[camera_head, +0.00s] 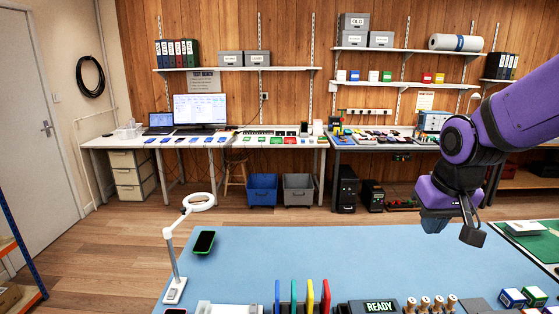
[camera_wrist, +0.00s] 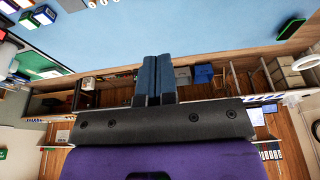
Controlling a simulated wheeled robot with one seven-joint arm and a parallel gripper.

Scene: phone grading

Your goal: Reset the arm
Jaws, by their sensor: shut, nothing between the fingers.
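My purple arm (camera_head: 517,110) reaches in from the right side of the head view. My gripper (camera_head: 435,223) hangs above the far right part of the blue mat and holds nothing. In the wrist view its two blue fingers (camera_wrist: 161,62) lie side by side, closed together with nothing between them. A phone in a green case (camera_head: 203,242) lies on the blue mat (camera_head: 310,255) at the far left, well away from my gripper. The phone also shows in the wrist view (camera_wrist: 290,29).
A white lamp (camera_head: 171,250) with a ring head stands left of the phone. Coloured dividers (camera_head: 309,297), a READY sign (camera_head: 379,307), wooden pegs (camera_head: 438,303) and small boxes (camera_head: 512,298) line the near edge. A green mat (camera_head: 540,247) lies right. The mat's middle is clear.

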